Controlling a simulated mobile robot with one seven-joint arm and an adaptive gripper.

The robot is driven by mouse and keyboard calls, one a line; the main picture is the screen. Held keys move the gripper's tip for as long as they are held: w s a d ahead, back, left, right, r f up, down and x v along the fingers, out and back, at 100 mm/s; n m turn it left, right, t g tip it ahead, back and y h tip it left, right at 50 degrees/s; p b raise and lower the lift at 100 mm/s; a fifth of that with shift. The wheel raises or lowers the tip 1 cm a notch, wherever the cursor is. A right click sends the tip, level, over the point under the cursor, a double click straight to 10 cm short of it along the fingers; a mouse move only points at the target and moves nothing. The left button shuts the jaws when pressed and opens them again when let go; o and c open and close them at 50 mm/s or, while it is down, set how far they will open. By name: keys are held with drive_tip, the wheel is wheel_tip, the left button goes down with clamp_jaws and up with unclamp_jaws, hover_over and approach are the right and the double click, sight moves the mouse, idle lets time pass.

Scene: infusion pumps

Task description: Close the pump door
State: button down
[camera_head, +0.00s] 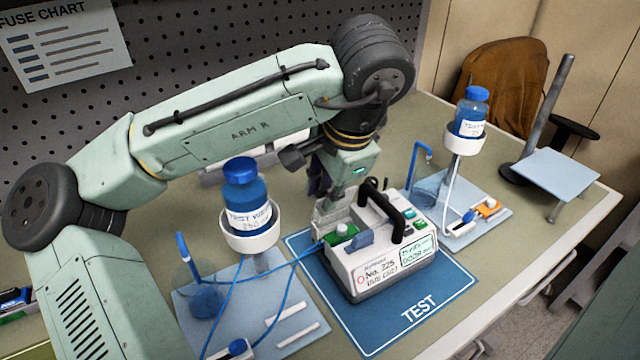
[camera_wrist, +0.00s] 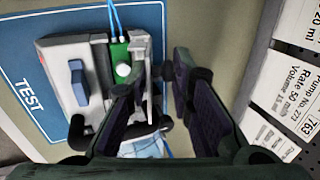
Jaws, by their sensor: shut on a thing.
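The white pump (camera_head: 385,250) sits on the blue TEST mat (camera_head: 420,306). Its pale door (camera_head: 327,213) stands open at the pump's back left side, next to the green tube channel (camera_head: 342,232). My gripper (camera_head: 335,190) reaches down over that door from behind. In the wrist view, the pump (camera_wrist: 65,60) is at left and the door (camera_wrist: 140,48) shows as a narrow upright panel beside the green channel (camera_wrist: 118,55). The exact contact is partly hidden by the fingers.
A bottle (camera_head: 246,195) in a white ring stands left of the pump, with blue tubes (camera_head: 285,262) running to the pump. A second bottle (camera_head: 470,115) on a stand is at the back right. Labelled cards (camera_wrist: 285,75) show at right in the wrist view.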

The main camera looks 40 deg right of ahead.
drive_tip(key=s+t+b, duration=0.1)
drive_tip(key=s+f+t+b, duration=0.1)
drive_tip(key=t, duration=0.1)
drive_tip(key=s+t+b, duration=0.1)
drive_tip(key=t+b, duration=0.1)
drive_tip(key=shift+s+a+f+h, duration=0.1)
drive_tip(key=shift+a+f+h, duration=0.05)
drive_tip(key=shift+f+h, duration=0.15)
drive_tip(key=shift+s+t, duration=0.3)
drive_tip(key=shift+t, duration=0.5)
drive_tip(key=shift+s+f+t, duration=0.25)
drive_tip(key=shift+f+t, duration=0.1)
drive_tip(key=shift+t, duration=0.35)
drive_tip(key=shift+f, duration=0.1)
drive_tip(key=c, duration=1.5)
unclamp_jaws()
